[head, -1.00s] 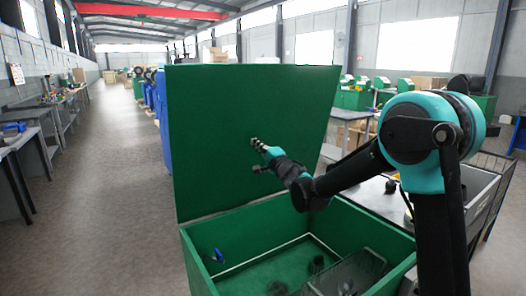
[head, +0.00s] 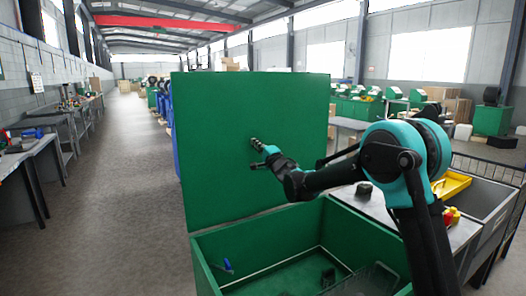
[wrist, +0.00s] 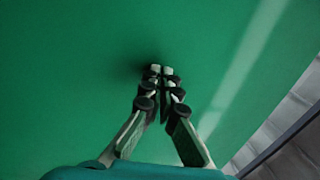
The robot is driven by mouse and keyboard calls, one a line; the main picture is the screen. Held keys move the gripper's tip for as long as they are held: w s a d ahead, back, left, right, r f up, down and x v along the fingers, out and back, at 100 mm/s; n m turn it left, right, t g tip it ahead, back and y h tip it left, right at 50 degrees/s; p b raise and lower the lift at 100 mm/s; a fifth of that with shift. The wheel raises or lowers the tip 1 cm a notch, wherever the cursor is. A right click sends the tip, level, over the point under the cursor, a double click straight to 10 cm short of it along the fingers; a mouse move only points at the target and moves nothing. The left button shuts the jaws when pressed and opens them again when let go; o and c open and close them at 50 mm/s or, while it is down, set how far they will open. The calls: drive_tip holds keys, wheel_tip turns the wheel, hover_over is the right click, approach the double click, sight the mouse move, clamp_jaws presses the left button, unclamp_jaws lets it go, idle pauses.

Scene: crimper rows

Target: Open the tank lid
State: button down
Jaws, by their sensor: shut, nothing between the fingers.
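The green tank lid (head: 225,150) stands raised, close to upright, at the back of the green tank. The open green tank (head: 210,265) is below it, and I see into its inside. My gripper (head: 254,143) is shut and empty, with its fingertips at the inner face of the lid, near the middle. In the wrist view the shut fingertips (wrist: 160,70) are against or very near the lid's green face (wrist: 80,80). I cannot tell for certain whether they touch.
Inside the tank are a small blue item (head: 228,265) and a wire basket (head: 375,280). A bench with a yellow tray (head: 452,186) stands at the right. Workbenches (head: 30,150) line the left wall, with open floor (head: 120,220) between.

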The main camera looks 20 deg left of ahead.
drive_tip(key=x, duration=0.3)
drive_tip(key=f+x, duration=0.1)
drive_tip(key=x, duration=0.2)
drive_tip(key=shift+w+a+f, duration=0.15)
drive_tip(key=shift+a, duration=0.05)
